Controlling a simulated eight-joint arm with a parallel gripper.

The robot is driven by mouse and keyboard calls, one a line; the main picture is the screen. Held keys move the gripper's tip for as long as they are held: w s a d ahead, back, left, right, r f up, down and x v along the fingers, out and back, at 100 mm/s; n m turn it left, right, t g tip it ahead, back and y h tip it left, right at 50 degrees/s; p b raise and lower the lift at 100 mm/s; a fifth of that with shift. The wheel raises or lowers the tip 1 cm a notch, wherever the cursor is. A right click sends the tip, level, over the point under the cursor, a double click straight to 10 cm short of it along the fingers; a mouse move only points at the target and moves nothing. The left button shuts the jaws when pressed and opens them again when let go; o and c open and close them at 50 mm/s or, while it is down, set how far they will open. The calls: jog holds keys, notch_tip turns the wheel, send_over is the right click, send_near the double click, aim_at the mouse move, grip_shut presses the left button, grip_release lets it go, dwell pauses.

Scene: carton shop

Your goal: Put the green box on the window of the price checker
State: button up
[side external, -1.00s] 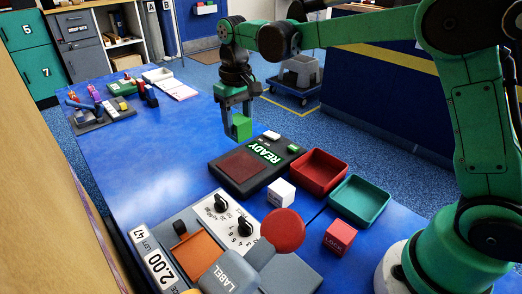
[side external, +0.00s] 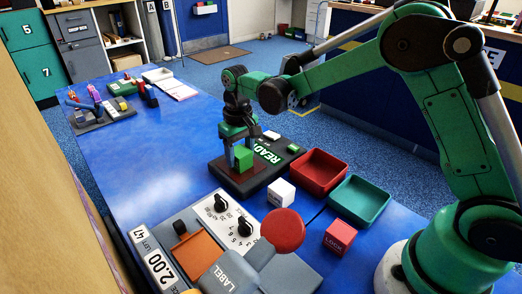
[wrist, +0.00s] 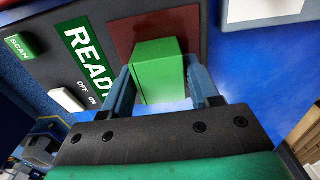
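The green box (side external: 243,157) is between the fingers of my gripper (side external: 237,152), which is shut on it. The price checker (side external: 218,180) is a dark slab with a lit READY display and a dark red window (side external: 247,185). The box is over the far part of this window; I cannot tell whether its underside touches it. In the wrist view, the green box (wrist: 157,72) sits between my two blue-grey fingertips (wrist: 157,85), with the dark red window (wrist: 128,32) behind it and the READY display to its left.
A white cube (side external: 281,193) stands near the checker's front corner. A red tray (side external: 318,190) and a teal tray (side external: 359,221) are to its right. A red LOCK cube (side external: 340,236) and a label machine (side external: 225,215) are nearer. The blue table (side external: 140,150) left of the checker is clear.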

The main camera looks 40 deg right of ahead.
jog(key=shift+o, duration=1.4)
jog(key=shift+r, duration=0.15)
notch_tip(320, 180, up, 11)
jog(key=t, duration=0.3)
send_near(240, 151)
jog(key=s+d+r, duration=0.2)
jog(key=s+r, duration=0.2)
jog(key=s, duration=0.1)
jog(key=s+f+t, duration=0.4)
jog(key=s, duration=0.2)
jog(key=shift+s+d+f, duration=0.25)
jog(key=shift+s+d, duration=0.05)
jog(key=shift+d, duration=0.15)
